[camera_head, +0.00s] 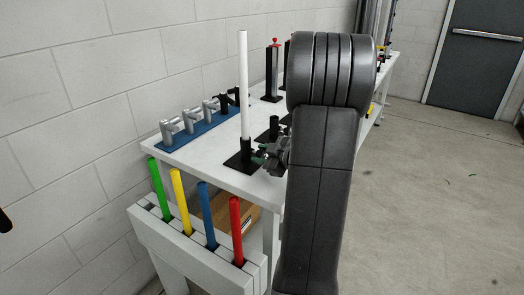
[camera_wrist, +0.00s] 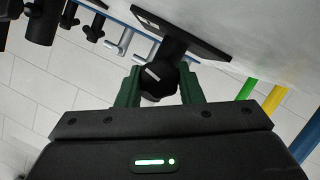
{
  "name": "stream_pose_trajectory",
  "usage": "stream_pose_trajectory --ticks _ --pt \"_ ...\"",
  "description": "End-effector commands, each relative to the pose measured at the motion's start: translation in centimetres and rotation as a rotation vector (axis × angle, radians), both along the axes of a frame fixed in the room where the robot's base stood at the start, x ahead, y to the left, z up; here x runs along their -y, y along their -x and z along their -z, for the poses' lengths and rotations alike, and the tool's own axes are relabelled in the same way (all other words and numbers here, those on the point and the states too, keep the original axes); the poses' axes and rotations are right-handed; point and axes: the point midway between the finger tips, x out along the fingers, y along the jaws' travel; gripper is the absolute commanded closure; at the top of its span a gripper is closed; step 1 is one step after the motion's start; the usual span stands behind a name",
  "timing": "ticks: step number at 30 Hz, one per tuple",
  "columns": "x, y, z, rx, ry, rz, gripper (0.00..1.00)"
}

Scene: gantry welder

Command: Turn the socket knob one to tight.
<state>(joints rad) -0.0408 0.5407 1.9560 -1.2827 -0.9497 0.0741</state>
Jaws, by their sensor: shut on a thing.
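The black socket (camera_head: 246,147) stands on a black base plate on the white table, with a white rod (camera_head: 244,75) upright in it. In the wrist view its black knob (camera_wrist: 159,78) shows a white mark slanting across its face. My gripper (camera_head: 262,156) is at the right side of this socket. In the wrist view my gripper (camera_wrist: 160,88) has its two green fingers on either side of the knob, shut on it. The socket's base plate (camera_wrist: 190,33) shows behind the knob. My arm hides part of the table to the right.
A second black socket (camera_head: 274,124) stands just behind. Grey clamps (camera_head: 189,122) sit on a blue mat (camera_head: 195,139) by the wall. A white rack (camera_head: 185,249) with green, yellow, blue and red rods (camera_head: 236,229) stands in front. The floor (camera_head: 430,200) at right is clear.

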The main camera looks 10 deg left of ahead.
Motion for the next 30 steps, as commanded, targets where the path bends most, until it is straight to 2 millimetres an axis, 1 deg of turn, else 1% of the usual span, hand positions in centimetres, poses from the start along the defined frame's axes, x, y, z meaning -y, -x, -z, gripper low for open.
stream_pose_trajectory --ticks 1,7,20,30 --pt "0.02 0.01 -0.60 -0.022 -0.005 0.000 0.89" --pt "0.09 -0.04 -0.89 -0.133 -0.046 0.001 0.89" --pt "0.14 -0.14 -0.85 -0.421 -0.149 0.002 0.89" --pt "0.20 -0.25 -0.75 -0.678 -0.244 0.002 0.89"
